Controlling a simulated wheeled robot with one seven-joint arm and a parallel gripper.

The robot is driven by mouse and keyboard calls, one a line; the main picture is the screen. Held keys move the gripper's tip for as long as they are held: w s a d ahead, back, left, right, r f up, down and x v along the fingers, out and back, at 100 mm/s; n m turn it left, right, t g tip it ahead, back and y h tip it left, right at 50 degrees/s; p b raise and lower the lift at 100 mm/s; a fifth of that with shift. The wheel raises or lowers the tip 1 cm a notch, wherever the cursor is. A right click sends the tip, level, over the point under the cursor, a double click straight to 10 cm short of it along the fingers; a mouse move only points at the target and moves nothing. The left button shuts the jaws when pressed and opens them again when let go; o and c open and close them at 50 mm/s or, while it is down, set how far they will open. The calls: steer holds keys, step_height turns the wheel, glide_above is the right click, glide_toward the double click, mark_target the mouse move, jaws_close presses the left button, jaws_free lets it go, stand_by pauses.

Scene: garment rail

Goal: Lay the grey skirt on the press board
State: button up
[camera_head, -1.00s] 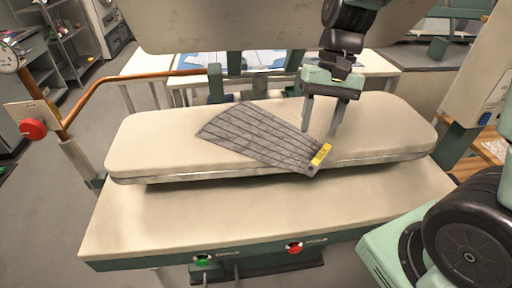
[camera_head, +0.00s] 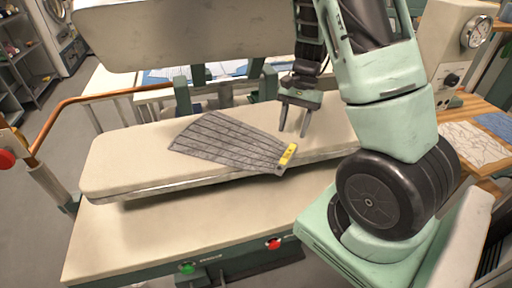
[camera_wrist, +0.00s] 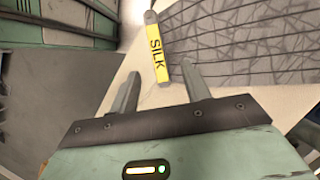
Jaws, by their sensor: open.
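The grey pleated skirt (camera_head: 228,142) lies flat on the cream press board (camera_head: 115,165), fanned out, its narrow end toward the board's front edge. A yellow tag (camera_head: 288,154) sits at that narrow end; in the wrist view the tag (camera_wrist: 158,58) reads "SILK". My gripper (camera_head: 292,130) is open and empty above the board, just right of the skirt's narrow end and apart from it. In the wrist view the skirt (camera_wrist: 240,45) spreads beyond and to the right of my open fingers (camera_wrist: 160,90).
The raised upper press plate (camera_head: 180,35) hangs behind and above the board. A lower cream table (camera_head: 130,235) with a green button (camera_head: 187,268) and a red button (camera_head: 274,244) is in front. A copper-coloured rail (camera_head: 75,112) curves at the left. A wooden table (camera_head: 470,125) stands at right.

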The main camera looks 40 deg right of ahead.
mark_target(288, 154)
steer(key=shift+x, duration=1)
steer(key=x, duration=0.1)
steer(key=p+x, duration=0.1)
steer(key=x, duration=0.2)
steer(key=shift+s+a+f, duration=0.15)
steer(key=shift+s+f, duration=0.1)
steer(key=shift+s, duration=0.1)
steer(key=shift+a+f, duration=0.15)
steer(key=shift+f, duration=0.35)
steer(key=shift+f, duration=0.1)
jaws_close()
